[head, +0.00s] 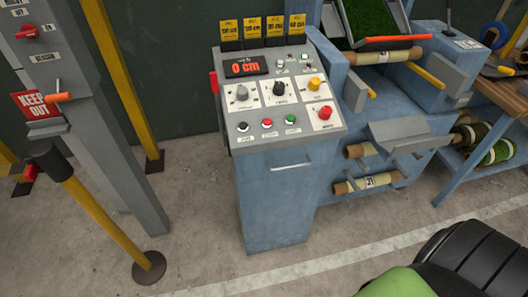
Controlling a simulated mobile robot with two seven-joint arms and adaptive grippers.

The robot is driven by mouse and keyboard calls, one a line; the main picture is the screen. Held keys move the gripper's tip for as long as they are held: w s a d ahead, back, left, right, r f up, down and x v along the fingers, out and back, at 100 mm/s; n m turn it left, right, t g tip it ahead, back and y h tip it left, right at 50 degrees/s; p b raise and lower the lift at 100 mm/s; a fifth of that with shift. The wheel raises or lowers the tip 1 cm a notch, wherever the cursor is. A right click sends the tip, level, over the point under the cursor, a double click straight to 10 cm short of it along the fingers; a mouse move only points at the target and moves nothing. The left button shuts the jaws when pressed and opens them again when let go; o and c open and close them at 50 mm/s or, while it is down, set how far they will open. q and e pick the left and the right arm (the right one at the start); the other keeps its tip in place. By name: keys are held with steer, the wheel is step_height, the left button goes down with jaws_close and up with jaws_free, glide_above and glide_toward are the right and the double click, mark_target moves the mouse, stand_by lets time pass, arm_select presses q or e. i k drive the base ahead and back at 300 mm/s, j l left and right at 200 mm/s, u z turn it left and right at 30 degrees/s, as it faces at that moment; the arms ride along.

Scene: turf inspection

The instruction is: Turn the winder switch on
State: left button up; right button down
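A blue control console (275,195) stands in the middle with a sloped grey panel on top. The panel has a red display (246,67) reading "0 cm". Below it are a grey rotary knob (242,93), a black rotary knob (279,88) and a yellow knob (315,83). Lower down are small black, red and green buttons (267,123) and a red mushroom button (325,112). Small switches (292,58) sit at the upper right. The labels are too small to read, so I cannot tell which control is the winder switch.
A grey post (75,120) at left carries a red switch, a "BEACON" label and a "KEEP OUT" sign (35,104). A yellow barrier post (110,225) stands before it. A blue machine with rolls (368,184) adjoins the console at right.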

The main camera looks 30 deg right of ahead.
mark_target(324, 114)
steer(key=z, duration=1.4)
steer(key=i+l, duration=0.1)
steer(key=l, duration=0.25)
steer(key=z, duration=0.05)
